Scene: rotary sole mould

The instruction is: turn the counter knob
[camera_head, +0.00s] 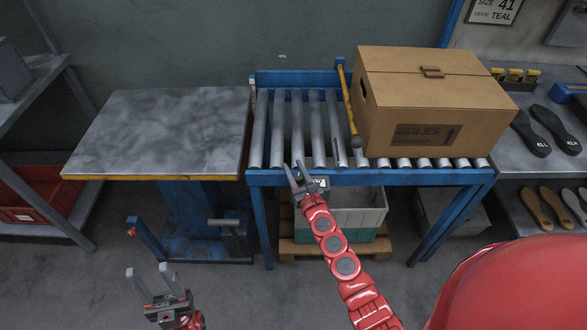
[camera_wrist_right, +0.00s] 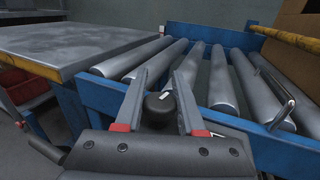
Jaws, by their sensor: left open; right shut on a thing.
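The counter knob (camera_wrist_right: 159,108) is a black round knob with a white mark on its top, on the front side of the blue roller conveyor. It sits between the two fingers of my right gripper (camera_wrist_right: 160,82) in the right wrist view, and the gripper is shut on it. In the head view the right gripper (camera_head: 291,166) is at the conveyor's front rail and hides the knob. A small dark box with a white face (camera_head: 323,182) shows just beside the fingers. My left gripper (camera_head: 150,272) is open and empty, low over the floor at the left.
A grey-green crate (camera_head: 350,212) stands below. Shoe soles (camera_head: 540,130) lie on shelves at right.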

